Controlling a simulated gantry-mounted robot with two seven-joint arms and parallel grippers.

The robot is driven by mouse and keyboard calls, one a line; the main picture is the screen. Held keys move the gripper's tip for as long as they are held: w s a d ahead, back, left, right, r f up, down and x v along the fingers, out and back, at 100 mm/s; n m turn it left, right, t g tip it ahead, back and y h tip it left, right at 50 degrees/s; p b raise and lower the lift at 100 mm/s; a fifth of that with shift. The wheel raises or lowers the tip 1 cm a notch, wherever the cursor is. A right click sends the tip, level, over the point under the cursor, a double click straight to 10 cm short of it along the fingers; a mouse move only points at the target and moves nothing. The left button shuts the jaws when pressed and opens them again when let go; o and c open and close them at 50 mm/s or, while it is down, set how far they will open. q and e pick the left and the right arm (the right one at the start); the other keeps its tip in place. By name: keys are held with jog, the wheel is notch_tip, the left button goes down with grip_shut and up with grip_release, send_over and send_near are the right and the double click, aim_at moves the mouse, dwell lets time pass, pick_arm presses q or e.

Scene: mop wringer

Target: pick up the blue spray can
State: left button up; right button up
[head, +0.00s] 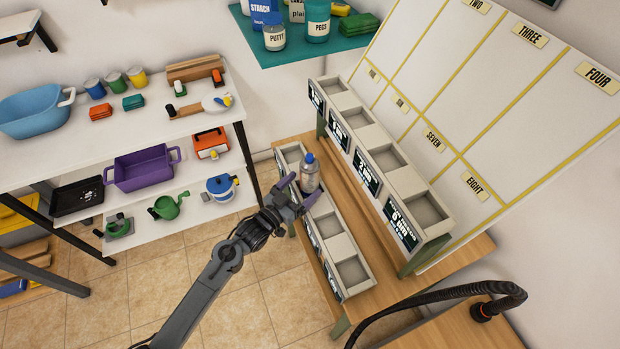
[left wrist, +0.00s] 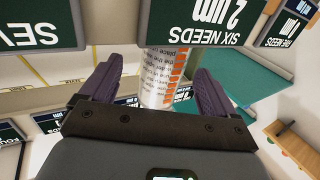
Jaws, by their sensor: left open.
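The spray can (head: 310,180) is silver-grey with a blue cap. In the head view it is upright at the front row of grey bins, between the fingers of my left gripper (head: 297,191). Whether its base rests in a compartment is hidden. In the left wrist view the can (left wrist: 160,78) shows white with orange marks and small print. The purple fingers of my left gripper (left wrist: 155,88) are open on both sides of it, with a visible gap on each side. A dark label card hides part of the can there. My right gripper is not in view.
A raised back row of grey bins (head: 424,212) with dark label cards stands just right of the can. The front row (head: 340,246) has empty compartments. A teal shelf (head: 262,51) with jars is above. White shelves (head: 165,120) with tubs stand left. A black hose (head: 440,294) curves at lower right.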

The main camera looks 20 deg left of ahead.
aim_at(307, 158)
pick_arm(q)
jog(key=shift+a+b+x, duration=0.2)
jog(key=shift+b+x, duration=0.1)
jog(key=shift+x, duration=2.8)
jog(key=shift+f, duration=0.1)
jog(key=c, duration=1.2)
jog(key=shift+r+p, duration=0.7)
jog(key=shift+r, duration=4.35)
jog(key=shift+c, duration=0.2)
jog(key=o, duration=0.7)
jog(key=shift+c, duration=0.2)
jog(key=c, duration=0.5)
